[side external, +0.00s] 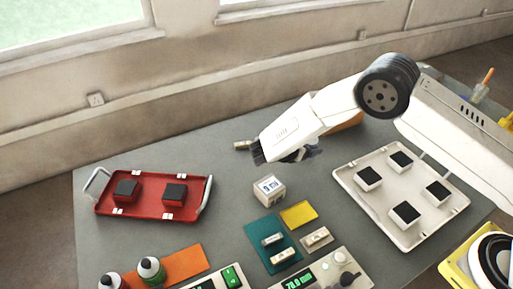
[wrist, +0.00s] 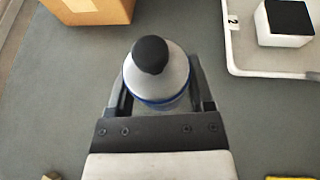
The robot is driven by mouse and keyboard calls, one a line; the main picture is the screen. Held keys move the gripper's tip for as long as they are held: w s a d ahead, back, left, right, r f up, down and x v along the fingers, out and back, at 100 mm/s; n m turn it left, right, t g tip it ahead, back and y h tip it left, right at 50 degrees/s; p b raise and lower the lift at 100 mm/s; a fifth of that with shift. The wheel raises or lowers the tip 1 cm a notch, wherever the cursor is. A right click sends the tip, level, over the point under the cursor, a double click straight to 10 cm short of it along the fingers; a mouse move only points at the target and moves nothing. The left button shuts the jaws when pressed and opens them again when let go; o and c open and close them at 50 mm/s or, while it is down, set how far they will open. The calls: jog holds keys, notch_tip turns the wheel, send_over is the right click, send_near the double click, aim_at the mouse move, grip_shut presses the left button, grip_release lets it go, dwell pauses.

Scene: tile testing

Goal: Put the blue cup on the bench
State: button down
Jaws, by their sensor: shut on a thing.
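My gripper (wrist: 160,108) is shut on a bottle (wrist: 168,80) with a rounded black cap, a grey shoulder and a blue band. The bottle is seen from above between the two fingers; its lower part is hidden. In the side external view my gripper (side external: 285,152) is over the far middle of the grey bench (side external: 225,150), and the held bottle is mostly hidden there. I cannot tell whether its base touches the bench. I make out no plainly blue cup in either view.
A red tray (side external: 150,208) with two black-topped blocks is at left. A white tray (side external: 385,230) with several black-topped blocks is at right. A cardboard box (wrist: 90,10) is near my gripper. A white cube (side external: 269,190), mats and two bottles are in front. Bare bench lies left of my gripper.

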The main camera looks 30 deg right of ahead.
jog(key=shift+w+f, duration=0.15)
jog(key=shift+f, duration=1.5)
jog(key=shift+f, duration=0.15)
grip_release()
jog(key=shift+a+r, duration=0.15)
jog(key=shift+r, duration=0.05)
jog(key=v, duration=0.4)
jog(key=shift+a, duration=0.2)
notch_tip(320, 180, up, 7)
